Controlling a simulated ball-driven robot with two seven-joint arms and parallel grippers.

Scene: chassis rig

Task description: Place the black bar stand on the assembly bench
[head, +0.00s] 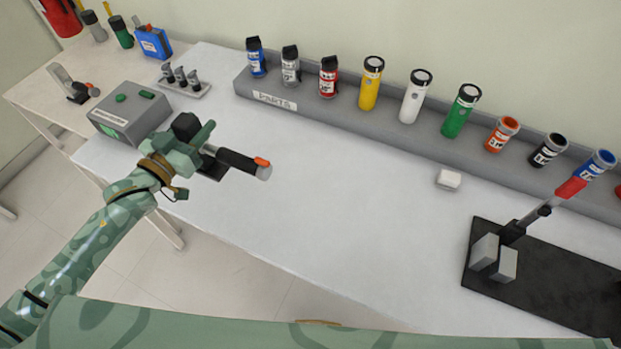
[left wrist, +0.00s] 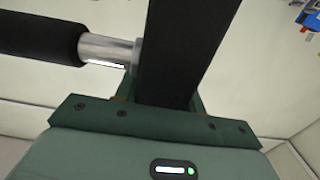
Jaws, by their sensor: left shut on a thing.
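My left gripper (head: 206,151) is shut on a black piece with a dark cylinder and a grey end with an orange tab; I take it as the black bar stand (head: 238,161). It is held over the left part of the white bench (head: 330,205); whether it touches the bench is hard to tell. In the left wrist view, a flat black bar (left wrist: 182,50) of the held thing runs up from the jaws, and a black cylinder with a silver collar (left wrist: 105,50) joins its left side. My right gripper is out of view.
A grey parts rack (head: 330,108) with several coloured cylinders lines the bench's back. A black fixture plate (head: 550,285) with grey jaws and a red handle is at right. The bench's middle is clear except a small white block (head: 448,179).

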